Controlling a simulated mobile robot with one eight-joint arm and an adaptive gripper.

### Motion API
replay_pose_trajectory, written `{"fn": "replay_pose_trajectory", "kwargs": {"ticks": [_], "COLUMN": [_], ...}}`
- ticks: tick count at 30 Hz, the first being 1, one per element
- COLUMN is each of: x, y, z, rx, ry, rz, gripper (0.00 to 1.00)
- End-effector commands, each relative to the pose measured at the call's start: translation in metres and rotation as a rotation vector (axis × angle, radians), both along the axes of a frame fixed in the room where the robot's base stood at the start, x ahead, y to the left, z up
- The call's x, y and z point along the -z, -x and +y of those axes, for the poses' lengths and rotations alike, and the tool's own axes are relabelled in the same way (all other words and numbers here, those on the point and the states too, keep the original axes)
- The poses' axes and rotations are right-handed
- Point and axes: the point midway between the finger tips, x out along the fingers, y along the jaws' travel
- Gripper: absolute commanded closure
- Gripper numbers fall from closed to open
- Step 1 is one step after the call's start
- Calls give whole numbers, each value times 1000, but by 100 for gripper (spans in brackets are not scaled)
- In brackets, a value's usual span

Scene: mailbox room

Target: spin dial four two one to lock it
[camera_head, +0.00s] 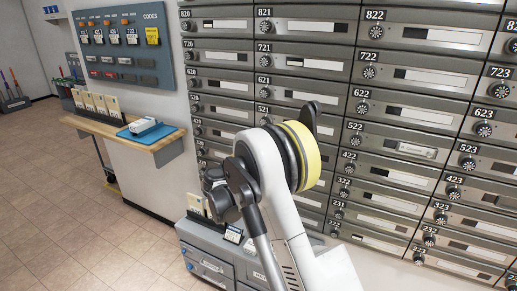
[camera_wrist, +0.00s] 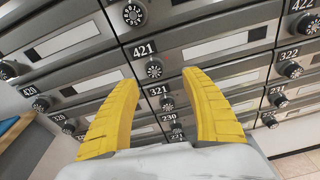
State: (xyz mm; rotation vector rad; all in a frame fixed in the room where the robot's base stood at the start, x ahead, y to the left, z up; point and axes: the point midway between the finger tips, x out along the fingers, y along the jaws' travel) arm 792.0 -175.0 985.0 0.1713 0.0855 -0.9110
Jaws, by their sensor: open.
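The black dial of box 421 (camera_wrist: 154,69) shows in the wrist view under its "421" label. My gripper (camera_wrist: 160,72) is open, with one yellow finger to the left and one to the right of this dial in the picture. The fingers appear apart from the dial; the exact distance is hard to tell. The dial of box 321 (camera_wrist: 168,103) shows lower down between the fingers. In the head view my arm hides dial 421 and my gripper's fingertips.
Grey drawers (camera_head: 205,265) stand low before the mailbox wall. A wooden counter (camera_head: 105,130) with a blue tray is at left. The tiled floor (camera_head: 60,200) is clear.

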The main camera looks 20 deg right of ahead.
Motion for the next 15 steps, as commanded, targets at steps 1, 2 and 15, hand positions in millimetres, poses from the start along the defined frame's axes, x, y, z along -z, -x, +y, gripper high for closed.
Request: {"fn": "replay_pose_trajectory", "kwargs": {"ticks": [1, 2, 15], "x": [13, 18, 43], "y": [-9, -13, -42], "z": [0, 0, -22], "rx": [-8, -11, -18], "ry": [78, 123, 309], "rz": [38, 60, 158], "gripper": [45, 45, 45]}}
